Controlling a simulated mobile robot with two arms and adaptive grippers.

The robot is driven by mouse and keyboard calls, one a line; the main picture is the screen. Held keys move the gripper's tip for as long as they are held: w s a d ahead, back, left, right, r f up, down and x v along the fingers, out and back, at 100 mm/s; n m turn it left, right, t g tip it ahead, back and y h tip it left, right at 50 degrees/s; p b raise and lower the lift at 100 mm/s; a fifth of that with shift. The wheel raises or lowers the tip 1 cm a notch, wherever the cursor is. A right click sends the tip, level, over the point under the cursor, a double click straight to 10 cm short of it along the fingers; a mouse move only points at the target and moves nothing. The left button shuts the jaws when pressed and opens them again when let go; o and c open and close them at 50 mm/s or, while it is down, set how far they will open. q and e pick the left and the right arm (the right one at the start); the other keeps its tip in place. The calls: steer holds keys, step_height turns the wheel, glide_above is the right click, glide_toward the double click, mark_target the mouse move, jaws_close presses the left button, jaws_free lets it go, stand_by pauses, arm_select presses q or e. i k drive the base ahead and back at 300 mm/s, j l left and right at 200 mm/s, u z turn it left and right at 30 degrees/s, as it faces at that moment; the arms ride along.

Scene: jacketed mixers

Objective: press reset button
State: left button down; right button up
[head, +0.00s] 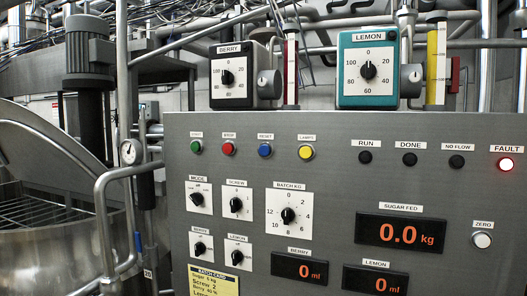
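The reset button (265,150) is a blue round push button under a small label reading RESET. It sits in the upper row of the grey control panel (330,190), between the red stop button (228,149) and the yellow lamps button (306,152). The green start button (196,147) is at the left end of the row. The red fault lamp (506,164) at the far right is lit. The run, done and no flow lamps are dark. Neither of my grippers shows in the head view.
Below are mode, screw, batch kg (288,215), berry and lemon knobs. The sugar display (401,233) reads 0.0 kg. The berry (234,76) and lemon (368,70) dosing units stand on top. A vessel (50,240) with a bent rail is at left. The space before the panel looks clear.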

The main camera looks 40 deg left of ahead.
mark_target(265, 150)
steer(key=k+j, duration=0.15)
steer(key=j, duration=0.2)
steer(key=k+j, duration=0.15)
steer(key=j, duration=0.2)
steer(key=k+j, duration=0.2)
steer(key=j, duration=0.15)
steer(key=k+j, duration=0.15)
steer(key=j, duration=0.2)
steer(key=u, duration=0.05)
